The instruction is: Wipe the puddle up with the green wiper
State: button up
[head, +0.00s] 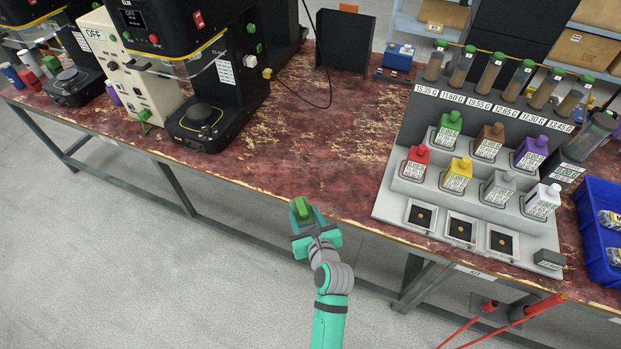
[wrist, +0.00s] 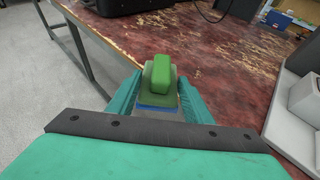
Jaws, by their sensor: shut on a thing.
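My gripper (head: 303,222) is shut on the green wiper (head: 301,208) and holds it near the table's front edge. The wiper also shows in the wrist view (wrist: 160,76), between my two teal fingers, with a green grip on top and a blue strip at its lower end. I cannot tell whether it touches the table. I cannot make out a puddle in either view; the table top (head: 320,160) is dark red with many worn, pale patches.
Black seamer machines (head: 205,110) stand at the left, with a cream control box (head: 130,75) between them. A grey stepped rack (head: 470,185) with coloured bottles stands at the right, beside a blue bin (head: 600,215). The table middle is clear. A black cable loops at the back.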

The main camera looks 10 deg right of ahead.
jog(key=a+f+m+h, duration=0.1)
jog(key=a+f, duration=0.7)
jog(key=f, duration=0.3)
jog(key=shift+s+a, duration=0.3)
jog(key=shift+a, duration=0.1)
